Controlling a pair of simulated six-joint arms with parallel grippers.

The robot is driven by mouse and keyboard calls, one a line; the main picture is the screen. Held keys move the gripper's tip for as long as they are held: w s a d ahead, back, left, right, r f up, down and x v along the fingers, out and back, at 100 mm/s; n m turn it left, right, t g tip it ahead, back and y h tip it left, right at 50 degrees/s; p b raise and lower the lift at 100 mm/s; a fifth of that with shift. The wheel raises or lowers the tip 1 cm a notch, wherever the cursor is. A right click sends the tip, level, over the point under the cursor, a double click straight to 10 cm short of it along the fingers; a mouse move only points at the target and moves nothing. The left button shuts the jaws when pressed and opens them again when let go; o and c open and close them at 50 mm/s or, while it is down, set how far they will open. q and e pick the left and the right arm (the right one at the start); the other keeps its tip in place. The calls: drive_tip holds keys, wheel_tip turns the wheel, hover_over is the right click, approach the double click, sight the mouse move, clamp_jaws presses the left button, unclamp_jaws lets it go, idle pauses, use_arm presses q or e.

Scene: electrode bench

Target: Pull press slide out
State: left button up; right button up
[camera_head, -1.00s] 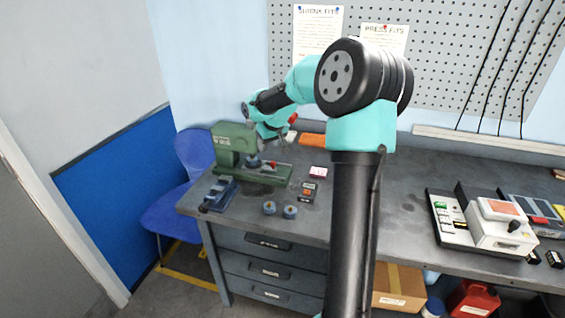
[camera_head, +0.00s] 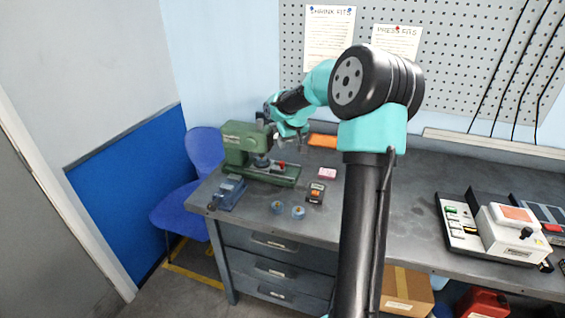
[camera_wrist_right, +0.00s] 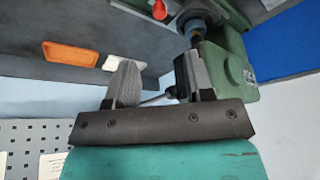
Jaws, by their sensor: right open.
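The green press (camera_head: 240,145) stands at the left end of the bench. Its slide (camera_head: 281,166), with a red knob, sits at the base. In the right wrist view the red knob (camera_wrist_right: 160,10) shows at the top, close to the press column (camera_wrist_right: 230,65). My right gripper (camera_head: 284,136) is beside the press's upper right side, above the bench. In the right wrist view its two fingers (camera_wrist_right: 157,82) are apart, with a thin metallic rod of the press showing between or behind them; I cannot tell whether they touch it. My left gripper is not in view.
A blue vise (camera_head: 227,193) stands in front of the press. Two small blue round parts (camera_head: 288,210), a black-and-orange device (camera_head: 316,192) and a pink box (camera_head: 327,173) lie nearby. An orange tray (camera_head: 323,141) is behind. The bench middle is clear.

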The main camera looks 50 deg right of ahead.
sight(282, 162)
drive_tip(key=x, duration=1.3)
drive_tip(key=shift+r, duration=0.1)
clamp_jaws()
